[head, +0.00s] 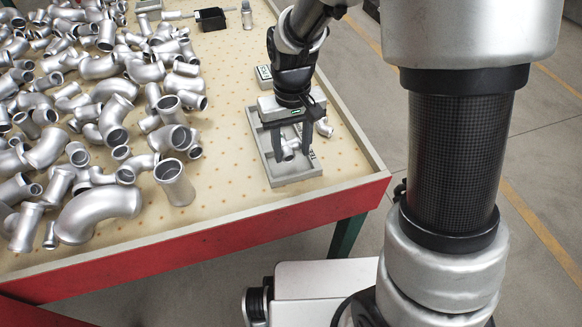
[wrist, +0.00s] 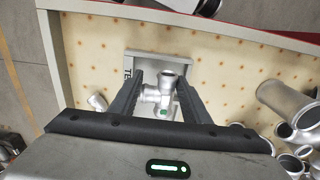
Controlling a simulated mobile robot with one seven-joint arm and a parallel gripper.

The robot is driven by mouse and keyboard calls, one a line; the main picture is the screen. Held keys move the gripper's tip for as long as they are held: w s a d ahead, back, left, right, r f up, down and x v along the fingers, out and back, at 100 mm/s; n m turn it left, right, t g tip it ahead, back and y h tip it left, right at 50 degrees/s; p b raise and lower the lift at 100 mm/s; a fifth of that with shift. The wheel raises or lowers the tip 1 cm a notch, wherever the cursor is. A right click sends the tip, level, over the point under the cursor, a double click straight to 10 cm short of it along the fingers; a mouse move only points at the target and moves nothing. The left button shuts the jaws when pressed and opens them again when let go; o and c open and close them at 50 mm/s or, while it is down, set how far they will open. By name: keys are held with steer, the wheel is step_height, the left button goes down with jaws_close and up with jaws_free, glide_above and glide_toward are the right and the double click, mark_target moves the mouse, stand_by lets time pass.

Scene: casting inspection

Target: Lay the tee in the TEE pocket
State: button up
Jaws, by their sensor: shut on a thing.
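My gripper (head: 292,152) is shut on a silver metal tee (head: 289,148), which also shows between the two dark fingers in the wrist view (wrist: 158,96). Part of a label beginning "TE" is visible on the tray's edge in the wrist view. The tee appears over the tray; I cannot tell whether it touches the floor of the pocket. The fingers and hand hide much of the tray.
A large pile of silver pipe fittings (head: 100,110) covers the table's left side. An upright open pipe piece (head: 175,183) stands left of the tray. A small fitting (head: 324,127) lies close to the tray's right side. The red front edge (head: 200,245) is near.

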mark_target(291, 173)
steer(key=shift+f+b, duration=0.5)
steer(key=shift+f, duration=2.25)
steer(key=shift+f, duration=0.2)
steer(key=o, duration=1.4)
steer(key=shift+r, duration=0.1)
